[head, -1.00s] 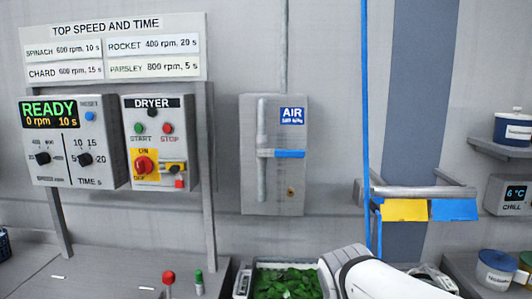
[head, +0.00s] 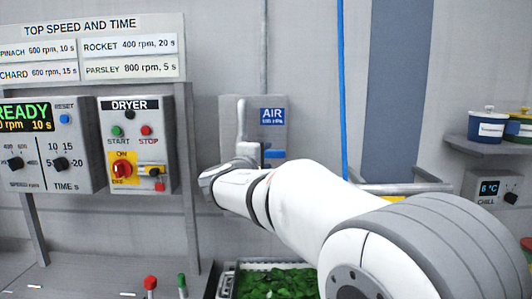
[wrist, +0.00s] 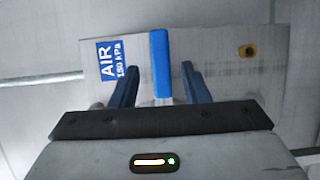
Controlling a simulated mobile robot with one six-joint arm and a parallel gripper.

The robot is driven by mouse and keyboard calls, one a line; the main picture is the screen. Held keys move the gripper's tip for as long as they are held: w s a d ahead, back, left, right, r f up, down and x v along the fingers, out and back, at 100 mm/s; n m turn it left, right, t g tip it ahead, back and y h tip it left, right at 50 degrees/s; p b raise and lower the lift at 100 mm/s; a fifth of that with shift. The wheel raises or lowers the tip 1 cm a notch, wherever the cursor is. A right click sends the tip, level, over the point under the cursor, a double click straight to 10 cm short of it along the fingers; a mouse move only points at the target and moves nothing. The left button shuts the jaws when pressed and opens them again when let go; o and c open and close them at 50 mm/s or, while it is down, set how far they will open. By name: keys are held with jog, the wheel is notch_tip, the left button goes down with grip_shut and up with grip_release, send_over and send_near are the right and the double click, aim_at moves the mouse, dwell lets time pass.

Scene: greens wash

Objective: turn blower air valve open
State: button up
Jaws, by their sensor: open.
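The blower air valve has a blue lever (head: 275,154) on a grey wall panel (head: 225,118) with a blue AIR label (head: 272,116). The lever points right, crosswise to the vertical pipe (head: 241,113); my arm hides part of it. In the wrist view the blue lever (wrist: 160,62) stands between the two dark blue fingers of my gripper (wrist: 160,70). The fingers are open, with a visible gap on each side of the lever. I cannot tell how deep the lever sits between them.
Left of the panel are the dryer box (head: 137,145) and the READY control box (head: 45,150). A tray of greens (head: 275,284) stands below my arm. A blue vertical line (head: 341,90) and a rail (head: 405,188) are to the right. A chill unit (head: 490,188) is farther right.

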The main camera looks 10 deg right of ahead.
aim_at(270, 155)
jog(key=p+x, duration=0.1)
jog(key=x, duration=0.5)
jog(key=shift+w+d, duration=0.15)
grip_shut()
jog(key=shift+f, duration=0.1)
